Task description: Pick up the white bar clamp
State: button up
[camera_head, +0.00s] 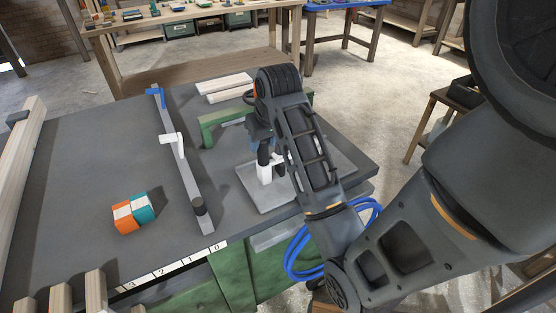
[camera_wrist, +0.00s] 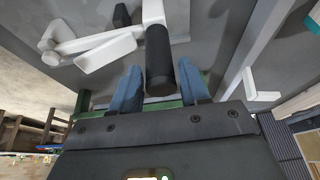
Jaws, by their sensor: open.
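A white clamp-like piece with a black cylindrical handle, which looks like the white bar clamp (camera_wrist: 158,50), shows at the top middle of the wrist view. White arms spread to its left. Its white body also shows in the head view (camera_head: 265,173), over a grey plate and partly hidden by my arm. My gripper (camera_head: 267,155) is open and points down at it in the head view. In the wrist view my two blue fingers (camera_wrist: 160,90) stand on either side of the black handle's end. I cannot tell whether they touch it.
A long grey bar (camera_head: 180,165) with a blue end and a white slider crosses the grey table. An orange and teal block (camera_head: 132,212) lies left of it. A green bracket (camera_head: 210,125) and white boards (camera_head: 225,86) lie behind. Blue cable (camera_head: 297,250) hangs at the front edge.

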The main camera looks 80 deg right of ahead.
aim_at(264, 164)
jog(key=x, duration=0.4)
jog(key=shift+f, duration=0.15)
grip_shut()
dwell(1.3)
